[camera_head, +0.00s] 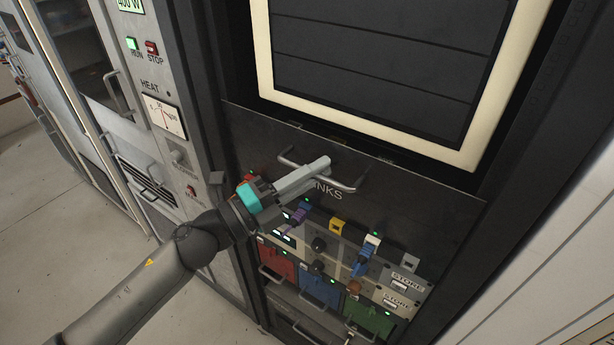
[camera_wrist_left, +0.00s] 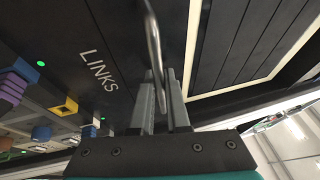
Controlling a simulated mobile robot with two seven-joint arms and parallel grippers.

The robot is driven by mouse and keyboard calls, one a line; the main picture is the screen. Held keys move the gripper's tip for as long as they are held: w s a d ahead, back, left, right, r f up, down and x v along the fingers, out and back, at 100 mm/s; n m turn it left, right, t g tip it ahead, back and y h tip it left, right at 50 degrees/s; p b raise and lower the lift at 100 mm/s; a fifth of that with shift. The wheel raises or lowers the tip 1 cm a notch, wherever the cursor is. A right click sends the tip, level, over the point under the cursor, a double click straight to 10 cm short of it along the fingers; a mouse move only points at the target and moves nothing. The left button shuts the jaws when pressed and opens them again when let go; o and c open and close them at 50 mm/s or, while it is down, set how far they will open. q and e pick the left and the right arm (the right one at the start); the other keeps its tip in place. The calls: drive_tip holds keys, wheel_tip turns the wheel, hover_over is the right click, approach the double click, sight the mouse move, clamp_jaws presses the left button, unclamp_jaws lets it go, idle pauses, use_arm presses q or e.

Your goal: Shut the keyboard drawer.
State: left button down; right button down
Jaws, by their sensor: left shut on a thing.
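My left gripper (camera_head: 318,167) reaches in from the left to a curved metal handle (camera_head: 348,186) on a dark front panel (camera_head: 425,193) below the cream-framed screen. I take this panel for the keyboard drawer's front; it looks about flush with the cabinet, but I cannot tell whether a gap remains. In the left wrist view the handle (camera_wrist_left: 153,40) runs between the two fingers (camera_wrist_left: 163,95), which are shut on it. The fingers hide part of the handle in the head view. No keyboard shows. My right gripper is not in view.
Below the handle is a links panel (camera_head: 335,237) with coloured plugs, knobs and lit green lamps. Red, blue and green units (camera_head: 320,287) sit under it. A grey cabinet with a meter (camera_head: 165,115) stands at left. Floor (camera_head: 60,230) is clear at lower left.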

use_arm(q)
drive_tip(key=c, duration=1.2)
unclamp_jaws()
drive_tip(key=shift+w, duration=0.15)
drive_tip(key=shift+f, duration=0.1)
drive_tip(key=shift+s+a+f, duration=0.1)
drive_tip(key=shift+s+a, duration=0.1)
drive_tip(key=shift+a, duration=0.05)
drive_tip(key=shift+r+b+v, duration=0.15)
drive_tip(key=shift+b+v, duration=0.85)
drive_tip(key=shift+v, duration=2.6)
drive_tip(key=shift+r+b+v, duration=0.15)
drive_tip(key=shift+b+v, duration=0.8)
drive_tip(key=shift+v, duration=2.7)
